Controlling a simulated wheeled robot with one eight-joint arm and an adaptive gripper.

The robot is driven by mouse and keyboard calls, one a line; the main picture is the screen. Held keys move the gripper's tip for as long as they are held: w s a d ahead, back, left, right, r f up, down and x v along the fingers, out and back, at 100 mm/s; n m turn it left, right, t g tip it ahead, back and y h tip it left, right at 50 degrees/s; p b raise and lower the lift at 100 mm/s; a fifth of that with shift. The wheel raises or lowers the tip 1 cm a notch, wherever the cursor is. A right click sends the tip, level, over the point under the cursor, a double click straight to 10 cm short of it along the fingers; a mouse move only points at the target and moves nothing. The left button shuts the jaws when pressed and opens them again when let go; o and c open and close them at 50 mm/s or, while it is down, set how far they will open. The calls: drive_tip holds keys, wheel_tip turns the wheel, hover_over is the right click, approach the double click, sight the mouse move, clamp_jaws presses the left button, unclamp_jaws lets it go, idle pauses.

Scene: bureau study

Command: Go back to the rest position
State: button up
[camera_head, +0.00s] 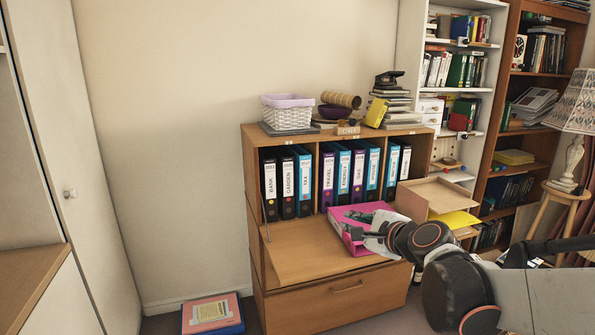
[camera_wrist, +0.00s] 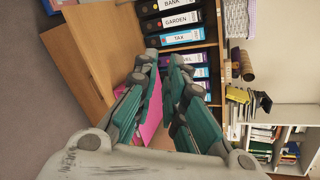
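My gripper (camera_head: 364,226) is over the pink tray (camera_head: 336,219) on the lowered wooden flap of the bureau. In the wrist view, its two green-padded fingers (camera_wrist: 163,62) stand apart with a gap between them, and I see nothing held. The pink tray also shows behind the fingers in the wrist view (camera_wrist: 152,112). I cannot tell whether the fingers touch the tray. Part of the tray is hidden by my gripper.
The bureau flap (camera_head: 300,258) juts forward below a row of labelled binders (camera_head: 325,178). A cardboard tray with yellow paper (camera_head: 455,219) stands to the right. A white basket (camera_head: 287,112) is on top. Folders (camera_head: 212,314) lie on the floor at left.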

drive_tip(key=s+d+f+n+g+h, duration=0.1)
drive_tip(key=s+d+f+n+g, duration=0.1)
drive_tip(key=s+n, duration=0.4)
drive_tip(key=s+d+f+n+g+h, duration=0.2)
drive_tip(key=s+n, duration=0.5)
drive_tip(key=s, duration=0.6)
drive_tip(key=s+d+f+n+g+h, duration=0.2)
drive_tip(key=s+f+n, duration=0.2)
drive_tip(key=s, duration=0.5)
drive_tip(key=shift+s+n, duration=0.3)
drive_tip(key=shift+n, duration=0.9)
drive_tip(key=shift+d+f, duration=0.1)
